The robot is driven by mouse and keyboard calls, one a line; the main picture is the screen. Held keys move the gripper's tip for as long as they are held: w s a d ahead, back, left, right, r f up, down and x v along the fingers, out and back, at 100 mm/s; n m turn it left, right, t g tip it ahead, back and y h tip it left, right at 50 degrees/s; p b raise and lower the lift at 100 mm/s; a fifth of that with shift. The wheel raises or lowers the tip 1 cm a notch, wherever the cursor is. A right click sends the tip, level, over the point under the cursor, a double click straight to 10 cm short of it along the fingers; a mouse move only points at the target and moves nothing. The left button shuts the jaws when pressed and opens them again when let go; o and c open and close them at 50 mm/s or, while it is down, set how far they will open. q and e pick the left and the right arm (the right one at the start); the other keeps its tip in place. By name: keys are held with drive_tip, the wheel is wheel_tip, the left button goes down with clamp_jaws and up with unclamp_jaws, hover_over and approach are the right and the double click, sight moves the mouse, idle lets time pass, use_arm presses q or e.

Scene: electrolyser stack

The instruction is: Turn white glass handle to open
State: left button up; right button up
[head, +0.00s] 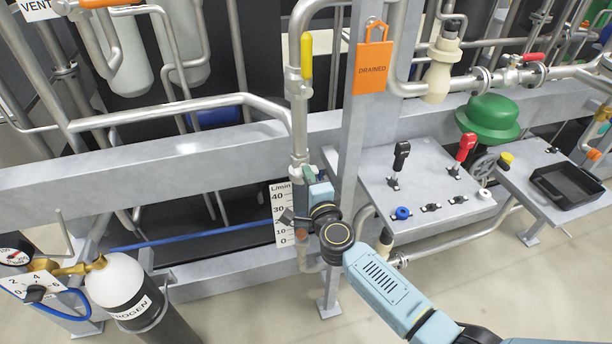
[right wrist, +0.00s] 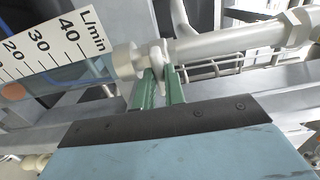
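The white handle (right wrist: 157,55) sits on the fitting at the "40" end of the flow meter scale in the right wrist view. The flow meter scale plate (head: 281,213), marked L/min, stands on the vertical pipe in the head view; its scale also shows in the right wrist view (right wrist: 45,45). My right gripper (right wrist: 159,72) has its green fingertips on either side of the white handle, with little or no gap, and appears shut on it. In the head view my right gripper (head: 309,175) is at the top of the scale and hides the handle. My left gripper is not in view.
A grey post (head: 352,130) with an orange DRAINED tag (head: 371,67) stands just right of my gripper. A panel with black (head: 400,155) and red (head: 466,147) levers is further right. A nitrogen cylinder (head: 117,285) and blue hose (head: 190,236) are left.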

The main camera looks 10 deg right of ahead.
clamp_jaws()
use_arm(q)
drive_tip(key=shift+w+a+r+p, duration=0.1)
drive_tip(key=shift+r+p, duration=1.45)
use_arm(e)
drive_tip(key=shift+n, duration=2.3)
use_arm(q)
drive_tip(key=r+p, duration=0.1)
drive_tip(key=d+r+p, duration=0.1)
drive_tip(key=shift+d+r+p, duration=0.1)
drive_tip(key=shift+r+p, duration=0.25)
drive_tip(key=shift+p, duration=0.05)
use_arm(e)
drive_tip(key=n, duration=0.4)
drive_tip(key=shift+n, duration=0.3)
